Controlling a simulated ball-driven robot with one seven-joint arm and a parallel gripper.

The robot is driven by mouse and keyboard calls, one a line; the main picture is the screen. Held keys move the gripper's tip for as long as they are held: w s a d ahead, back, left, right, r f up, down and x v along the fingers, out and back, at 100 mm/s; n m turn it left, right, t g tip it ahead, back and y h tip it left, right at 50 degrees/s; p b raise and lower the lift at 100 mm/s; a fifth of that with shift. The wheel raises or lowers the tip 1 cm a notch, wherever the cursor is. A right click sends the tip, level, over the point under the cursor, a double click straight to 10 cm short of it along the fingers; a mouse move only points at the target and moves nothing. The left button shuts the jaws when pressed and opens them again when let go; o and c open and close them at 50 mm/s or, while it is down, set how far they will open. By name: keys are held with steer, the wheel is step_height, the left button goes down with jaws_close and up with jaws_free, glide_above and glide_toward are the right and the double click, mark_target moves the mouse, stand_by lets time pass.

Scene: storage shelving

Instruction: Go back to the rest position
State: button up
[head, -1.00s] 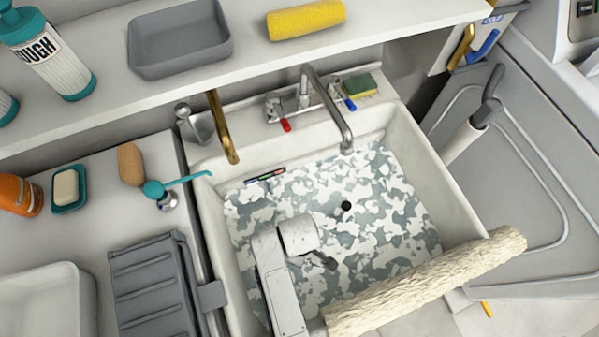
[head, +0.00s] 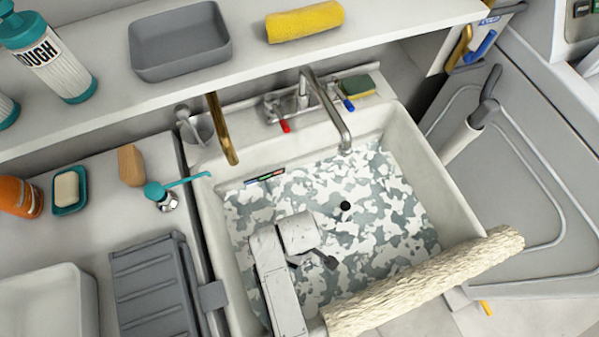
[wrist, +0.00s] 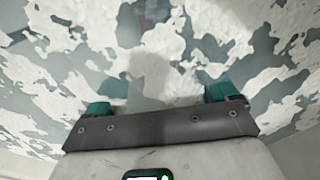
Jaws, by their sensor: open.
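My gripper (head: 322,261) is over the sink basin in the head view, at the end of my pale arm. In the wrist view its two teal fingertips (wrist: 158,98) stand wide apart with nothing between them. Beneath it is the sink floor (head: 395,205), patterned in white and grey-green patches, which also fills the wrist view (wrist: 215,35). My gripper appears apart from the sink walls. Its fingertips are hard to make out in the head view.
A rough, cream-coloured roll (head: 430,283) lies across the sink's front right. The faucet (head: 330,110) arches over the back rim. A small multicoloured item (head: 265,176) lies at the basin's back left. A grey rack (head: 152,285) stands left. A shelf (head: 385,25) overhangs behind.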

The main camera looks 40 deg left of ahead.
step_height(320, 180, up, 9)
steer(key=p, duration=0.1)
stand_by(0.3)
